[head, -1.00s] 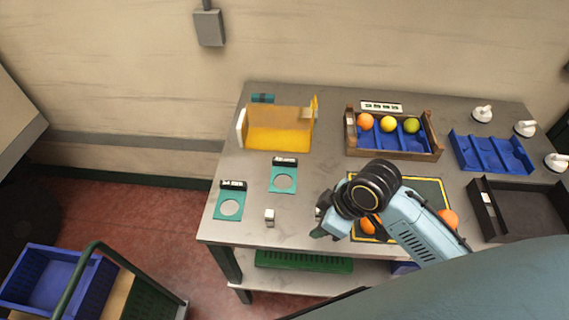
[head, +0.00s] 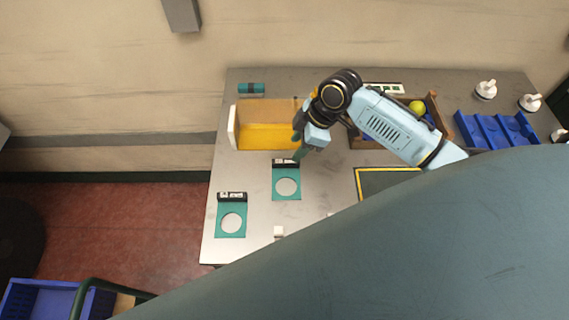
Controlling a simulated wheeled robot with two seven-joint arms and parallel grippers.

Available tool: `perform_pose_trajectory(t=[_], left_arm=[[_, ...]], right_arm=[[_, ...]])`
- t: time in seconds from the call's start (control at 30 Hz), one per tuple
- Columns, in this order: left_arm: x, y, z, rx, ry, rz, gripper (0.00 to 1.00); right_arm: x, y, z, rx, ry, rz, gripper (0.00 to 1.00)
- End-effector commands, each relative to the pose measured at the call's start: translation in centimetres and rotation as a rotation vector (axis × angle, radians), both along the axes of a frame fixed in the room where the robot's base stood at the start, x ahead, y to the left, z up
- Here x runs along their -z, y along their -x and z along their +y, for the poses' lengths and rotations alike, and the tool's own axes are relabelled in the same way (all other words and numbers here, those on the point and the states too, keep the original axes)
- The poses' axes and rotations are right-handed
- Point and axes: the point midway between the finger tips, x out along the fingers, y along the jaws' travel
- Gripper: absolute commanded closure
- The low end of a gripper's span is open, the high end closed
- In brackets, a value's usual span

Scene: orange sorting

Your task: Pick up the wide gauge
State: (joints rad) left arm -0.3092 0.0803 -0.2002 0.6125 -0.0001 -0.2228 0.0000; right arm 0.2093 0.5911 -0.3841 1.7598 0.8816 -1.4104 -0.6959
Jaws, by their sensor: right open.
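Two teal gauges with round holes and dark label tabs lie flat on the grey table (head: 255,205). One gauge (head: 287,172) is near the table's middle, and the other gauge (head: 231,208) is at the left front. The label text is too small to read, so I cannot tell which is the wide one. My right gripper (head: 298,150) is open and points down just above the tab of the middle gauge, with the fingers partly hiding it. I cannot tell whether it touches the tab. My left gripper is not in view.
A yellow-floored bin (head: 268,136) stands just behind the gripper. A wooden crate (head: 434,108) with fruit is partly hidden by my right arm. A blue tray (head: 496,132) and white knobs (head: 486,90) are at right.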

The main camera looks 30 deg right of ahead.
Motion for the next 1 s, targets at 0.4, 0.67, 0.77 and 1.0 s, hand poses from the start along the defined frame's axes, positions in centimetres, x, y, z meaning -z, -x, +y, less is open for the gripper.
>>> perform_pose_trajectory(t=[0.4,0.67,0.77,1.0], left_arm=[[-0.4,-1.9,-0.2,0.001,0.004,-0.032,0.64],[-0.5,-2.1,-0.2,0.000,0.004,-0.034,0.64],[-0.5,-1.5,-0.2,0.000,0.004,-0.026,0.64],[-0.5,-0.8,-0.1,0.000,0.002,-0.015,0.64]], right_arm=[[3.9,-0.8,1.3,0.001,-0.002,0.001,0.56],[7.0,-1.6,2.2,0.000,0.000,-0.001,0.56],[7.5,-1.7,2.3,0.001,0.001,-0.002,0.56],[7.6,-1.7,2.3,0.000,0.001,-0.002,0.59]])
